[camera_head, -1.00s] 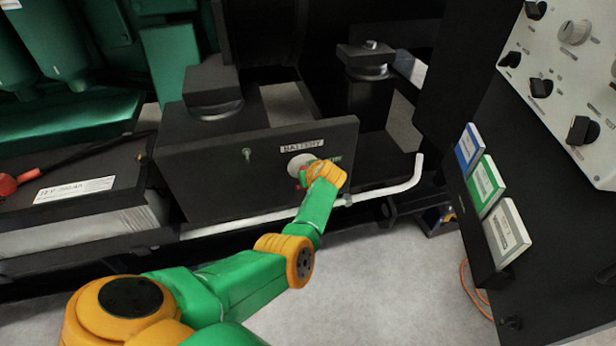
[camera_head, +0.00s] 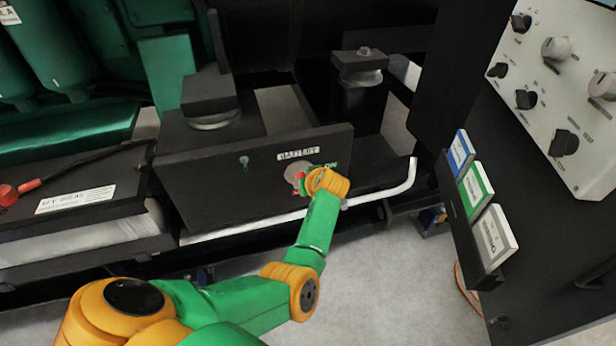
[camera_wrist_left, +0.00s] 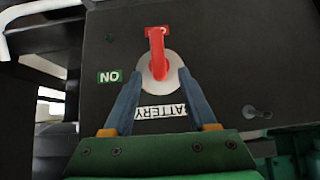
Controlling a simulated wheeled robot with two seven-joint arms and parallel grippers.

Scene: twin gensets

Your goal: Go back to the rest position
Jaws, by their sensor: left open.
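My left arm comes in from the left in the head view, and its wrist hides most of the left gripper. In the left wrist view the left gripper (camera_wrist_left: 156,92) is open, its two blue-grey fingers apart on either side of the round plate of the battery switch. The switch's red handle (camera_wrist_left: 157,55) stands clear between and beyond the fingertips, with no finger seen touching it. The switch plate (camera_head: 296,172) sits on a black panel (camera_head: 215,185) under a "BATTERY" label (camera_head: 298,154). A green "ON" label (camera_wrist_left: 109,76) is beside it. My right gripper is not in view.
A battery (camera_head: 85,195) with a red terminal is at the left. A white pipe (camera_head: 390,192) runs below the panel. At the right stand a rack with blue, green and white booklets (camera_head: 475,185) and a control panel with knobs (camera_head: 565,80). Grey floor (camera_head: 385,280) is open below.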

